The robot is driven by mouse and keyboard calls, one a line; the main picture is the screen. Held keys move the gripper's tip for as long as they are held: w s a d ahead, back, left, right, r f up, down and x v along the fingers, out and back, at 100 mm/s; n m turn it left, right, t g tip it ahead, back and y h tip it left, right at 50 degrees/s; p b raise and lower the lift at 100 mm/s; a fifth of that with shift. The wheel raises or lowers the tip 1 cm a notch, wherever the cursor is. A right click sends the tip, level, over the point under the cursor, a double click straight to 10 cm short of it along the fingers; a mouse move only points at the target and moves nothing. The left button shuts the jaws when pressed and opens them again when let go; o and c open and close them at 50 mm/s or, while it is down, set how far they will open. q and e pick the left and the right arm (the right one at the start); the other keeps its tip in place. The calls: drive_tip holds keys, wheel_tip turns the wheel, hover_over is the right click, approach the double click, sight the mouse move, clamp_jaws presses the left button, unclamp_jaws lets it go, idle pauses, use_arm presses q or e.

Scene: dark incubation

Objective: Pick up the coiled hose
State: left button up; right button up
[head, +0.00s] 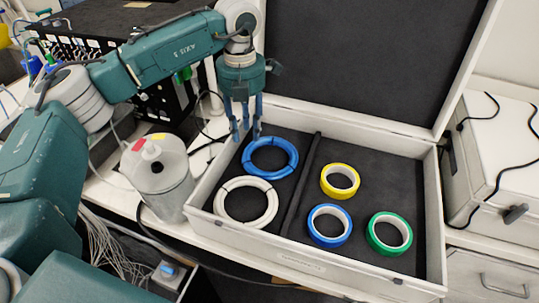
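A blue coiled hose (292,147) lies flat in the left compartment of an open white case (262,236). A white coiled hose (222,201) lies just in front of it in the same compartment. My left gripper (245,135) points down at the case's back left corner, at the far left edge of the blue coil. Its fingers are apart with nothing seen between them. I cannot tell whether the fingertips touch the blue coil. My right gripper is not in view.
A divider (302,185) splits the case; yellow (340,195), blue (312,222) and green (372,238) tape rolls lie right of it. The raised lid (365,60) stands behind. A grey canister (163,190) stands left of the case, with black equipment (110,35) behind.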

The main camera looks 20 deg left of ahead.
sight(247, 146)
use_arm(q)
drive_tip(key=f+p, duration=0.1)
drive_tip(key=f, duration=0.1)
drive_tip(key=f+p, duration=0.1)
drive_tip(key=f, duration=0.1)
drive_tip(key=shift+s+f, duration=0.2)
drive_tip(key=shift+f, duration=0.35)
clamp_jaws()
drive_tip(key=shift+r, duration=0.1)
